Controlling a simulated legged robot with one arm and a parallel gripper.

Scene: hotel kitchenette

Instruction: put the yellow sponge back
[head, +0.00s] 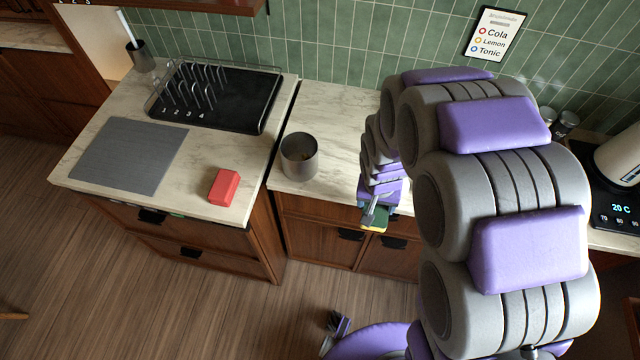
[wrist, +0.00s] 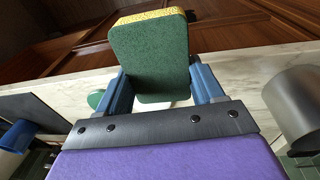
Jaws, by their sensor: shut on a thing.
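My gripper (head: 372,212) is shut on the yellow sponge (head: 377,222), which has a dark green face. It holds the sponge in front of the counter edge, to the right of the grey cup. In the wrist view, the sponge (wrist: 150,55) sits between the two blue fingers of my gripper (wrist: 160,88), its green face towards the camera and its yellow side along the top. A red block, perhaps another sponge (head: 224,187), lies near the front edge of the left counter.
A grey cup (head: 299,160) stands on the middle counter (head: 335,125); it also shows in the wrist view (wrist: 300,105). A black dish rack (head: 255,100) with numbered slots and a grey mat (head: 125,155) are on the left counter. A kettle (head: 620,158) stands far right.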

